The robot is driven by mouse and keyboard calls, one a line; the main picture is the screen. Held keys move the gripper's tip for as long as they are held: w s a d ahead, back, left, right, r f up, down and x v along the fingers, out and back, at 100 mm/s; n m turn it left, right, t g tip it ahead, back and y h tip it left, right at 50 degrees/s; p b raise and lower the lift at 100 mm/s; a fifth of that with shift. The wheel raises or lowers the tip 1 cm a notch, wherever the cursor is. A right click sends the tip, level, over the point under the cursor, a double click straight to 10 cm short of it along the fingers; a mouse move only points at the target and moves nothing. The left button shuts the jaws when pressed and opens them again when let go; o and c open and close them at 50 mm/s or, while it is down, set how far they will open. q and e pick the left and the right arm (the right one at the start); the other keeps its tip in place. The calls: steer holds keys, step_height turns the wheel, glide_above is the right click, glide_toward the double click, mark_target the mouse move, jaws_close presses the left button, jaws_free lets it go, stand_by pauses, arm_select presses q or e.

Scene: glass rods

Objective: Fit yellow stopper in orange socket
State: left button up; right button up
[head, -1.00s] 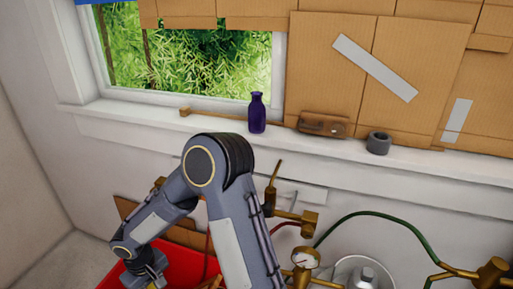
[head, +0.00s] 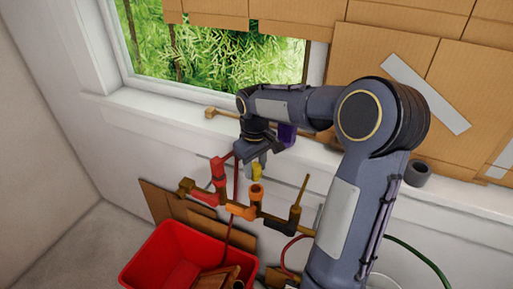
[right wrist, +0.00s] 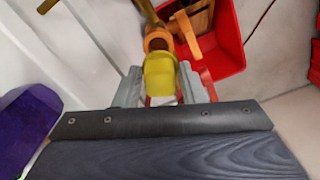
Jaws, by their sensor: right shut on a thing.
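The yellow stopper (head: 256,172) is held in my right gripper (head: 258,167), just above the orange socket (head: 257,194) on the pipe run at the wall. In the head view a small gap seems to lie between them. In the right wrist view the stopper (right wrist: 160,75) sits between the two grey fingers (right wrist: 162,88), and the socket (right wrist: 157,42) with its dark round mouth shows just beyond it. The stopper hides part of the socket there, so I cannot tell their exact alignment. My left gripper is not in view.
A red bin (head: 150,256) with brown pieces stands below left. A red pipe fitting (head: 218,170) rises left of the socket, and a thin brass rod (head: 301,190) rises to its right. A purple bottle (head: 287,136) stands on the sill behind my arm, close to my wrist.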

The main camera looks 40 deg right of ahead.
mark_target(256, 178)
steer(key=shift+d+r, duration=0.2)
steer(key=shift+f, duration=0.15)
steer(key=shift+a+f+b, duration=0.1)
steer(key=shift+f+b, duration=0.5)
steer(key=shift+b, duration=0.15)
step_height(256, 178, down, 4)
steer(key=b, duration=0.3)
steer(key=shift+f, duration=0.1)
stand_by(0.4)
steer(key=shift+f+b, duration=0.45)
steer(key=shift+f, duration=0.15)
steer(key=o, duration=0.7)
